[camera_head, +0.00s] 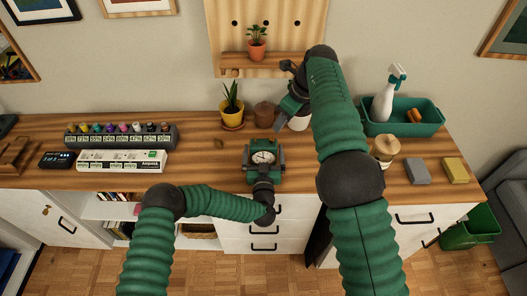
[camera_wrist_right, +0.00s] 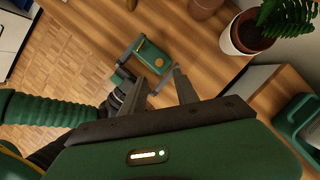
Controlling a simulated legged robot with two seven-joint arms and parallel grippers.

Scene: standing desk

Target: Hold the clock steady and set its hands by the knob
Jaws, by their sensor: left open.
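A yellow potted plant (camera_head: 232,108) and a brown pot (camera_head: 264,115) stand behind the clock. A green tray (camera_head: 425,128) with a spray bottle (camera_head: 384,98), a brown-topped jar (camera_head: 386,149) and sponges (camera_head: 455,170) are right.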

